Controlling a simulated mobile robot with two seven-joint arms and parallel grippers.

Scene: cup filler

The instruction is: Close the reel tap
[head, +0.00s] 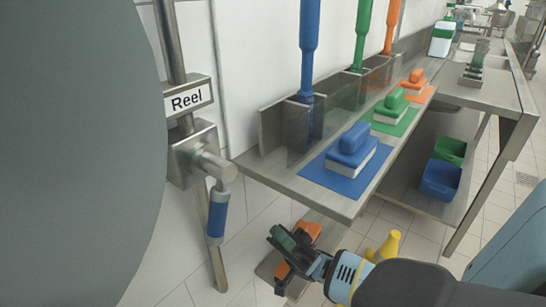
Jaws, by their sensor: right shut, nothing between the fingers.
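The reel tap (212,168) is a steel valve on a pipe at the left, below a plate (188,99) reading "Reel". Its handle (217,212) has a blue grip and hangs down, roughly in line with the pipe behind it. My right gripper (285,256) is shut and empty, below and to the right of the handle, and apart from it. My left gripper is out of view.
A large grey round surface (70,150) fills the left side. A steel table (300,190) at the right holds blue, green and orange brushes on matching mats. An orange item (304,230) and a yellow item (385,247) show low, near my right arm.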

